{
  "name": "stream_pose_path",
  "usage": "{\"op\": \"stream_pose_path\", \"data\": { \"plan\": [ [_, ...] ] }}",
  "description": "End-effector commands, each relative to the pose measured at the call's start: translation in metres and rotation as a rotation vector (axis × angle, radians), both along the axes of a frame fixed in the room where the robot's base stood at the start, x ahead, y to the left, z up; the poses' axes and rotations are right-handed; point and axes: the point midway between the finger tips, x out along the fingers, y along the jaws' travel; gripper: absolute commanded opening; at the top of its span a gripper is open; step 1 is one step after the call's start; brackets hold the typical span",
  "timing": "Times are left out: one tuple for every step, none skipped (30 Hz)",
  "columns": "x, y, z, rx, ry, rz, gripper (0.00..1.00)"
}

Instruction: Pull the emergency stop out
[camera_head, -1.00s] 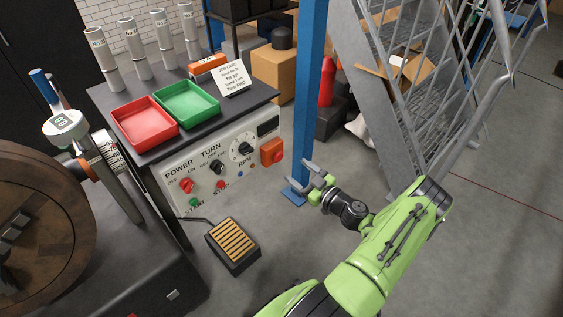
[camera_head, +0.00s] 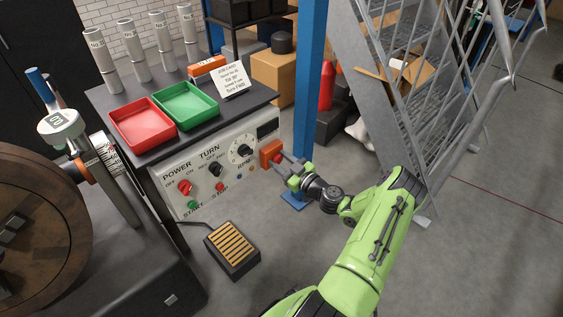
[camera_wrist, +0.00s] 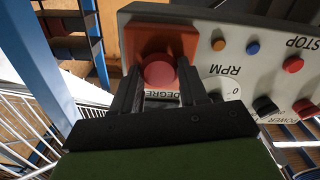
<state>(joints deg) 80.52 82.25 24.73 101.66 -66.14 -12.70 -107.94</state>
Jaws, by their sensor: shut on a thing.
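The emergency stop is a red round button (camera_wrist: 159,71) on an orange box (camera_wrist: 176,38) at the end of the light grey control panel (camera_wrist: 200,18). In the head view the orange box (camera_head: 269,152) sits at the panel's right end, and the button is largely hidden by my fingers. My gripper (camera_head: 283,165) reaches it from the right. In the wrist view my gripper (camera_wrist: 159,88) has one dark finger on each side of the red button, shut on it. The wrist view is upside down relative to the panel lettering.
The panel has a power knob (camera_head: 184,187), a turn knob (camera_head: 214,170) and an RPM dial (camera_head: 242,149). A blue post (camera_head: 312,80) stands close behind my gripper. A foot pedal (camera_head: 232,249) lies on the floor. Metal stairs (camera_head: 400,110) stand at right.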

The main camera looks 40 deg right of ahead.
Motion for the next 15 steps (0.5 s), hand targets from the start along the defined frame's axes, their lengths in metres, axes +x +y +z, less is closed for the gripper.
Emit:
{"op": "stream_pose_path", "data": {
  "plan": [
    [0.0,0.0,0.0,0.0,0.0,0.001,0.15],
    [0.0,0.0,0.0,0.0,0.0,0.001,0.1],
    [0.0,0.0,0.0,0.0,0.0,0.001,0.04],
    [0.0,0.0,0.0,0.0,0.0,0.001,0.0],
    [0.0,0.0,0.0,0.0,0.0,0.001,0.0],
    [0.0,0.0,0.0,0.0,0.0,0.001,0.0],
    [0.0,0.0,0.0,0.0,0.0,0.001,0.0],
    [-0.001,0.0,0.0,0.0,0.001,0.001,0.0],
    [-0.003,0.0,-0.001,0.0,0.001,0.001,0.0],
    [-0.005,0.0,-0.001,0.0,0.001,0.001,0.0],
    [-0.008,-0.001,-0.002,-0.001,0.002,0.0,0.0],
    [-0.013,-0.001,-0.002,0.0,0.002,0.0,0.0],
    [-0.016,-0.001,-0.002,0.001,0.002,0.0,0.0],
    [-0.018,-0.001,-0.002,0.001,0.002,0.0,0.0],
    [-0.019,0.0,-0.002,0.001,0.002,0.0,0.0]
  ]
}}
